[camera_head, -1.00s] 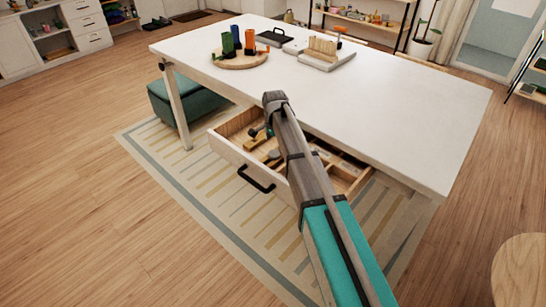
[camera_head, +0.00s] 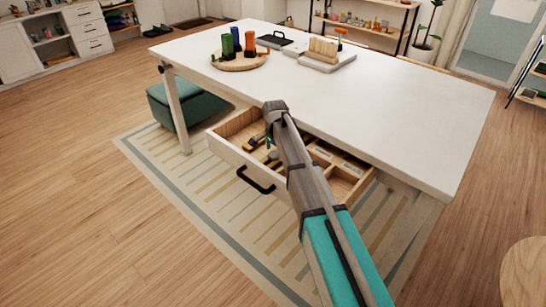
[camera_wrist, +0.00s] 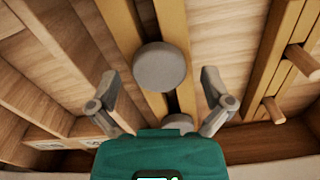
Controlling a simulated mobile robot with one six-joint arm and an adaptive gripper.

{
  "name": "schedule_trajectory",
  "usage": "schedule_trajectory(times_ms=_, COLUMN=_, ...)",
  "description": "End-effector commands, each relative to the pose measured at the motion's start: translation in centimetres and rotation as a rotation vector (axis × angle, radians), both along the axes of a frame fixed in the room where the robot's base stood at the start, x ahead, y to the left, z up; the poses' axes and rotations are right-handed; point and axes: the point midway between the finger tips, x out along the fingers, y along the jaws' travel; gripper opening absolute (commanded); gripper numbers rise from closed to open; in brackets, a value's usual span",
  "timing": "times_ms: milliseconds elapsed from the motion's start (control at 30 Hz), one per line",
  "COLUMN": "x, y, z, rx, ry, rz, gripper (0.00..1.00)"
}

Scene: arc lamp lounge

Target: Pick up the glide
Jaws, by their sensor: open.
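A round grey disc, which looks like the glide (camera_wrist: 160,67), lies in the open drawer among wooden strips. In the wrist view it is between and just beyond the two fingertips of my gripper (camera_wrist: 160,84). The fingers are apart, one on each side, and I see no contact. A second grey rounded piece (camera_wrist: 178,122) shows nearer to my gripper, partly hidden by its teal body. In the head view my arm covers much of the drawer (camera_head: 226,159), and the disc cannot be made out clearly.
Wooden dividers split the drawer, and wooden pegs (camera_wrist: 302,60) stick up at the right in the wrist view. The white table top (camera_head: 400,110) overhangs the drawer. A round board (camera_head: 240,63) with coloured blocks stands on the table's far left.

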Motion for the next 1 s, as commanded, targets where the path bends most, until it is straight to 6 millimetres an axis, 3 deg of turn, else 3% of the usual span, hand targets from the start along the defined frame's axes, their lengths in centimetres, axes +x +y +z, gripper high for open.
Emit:
schedule_trajectory(times_ms=267, x=0.00, y=0.00, z=0.00, rx=0.000, ry=0.000, rz=0.000, gripper=0.98)
schedule_trajectory(times_ms=600, x=-0.01, y=0.01, z=0.00, rx=0.000, ry=0.000, rz=0.000, gripper=0.38)
schedule_trajectory(times_ms=1000, x=-0.01, y=0.03, z=0.15, rx=0.000, ry=0.000, rz=0.000, gripper=0.37)
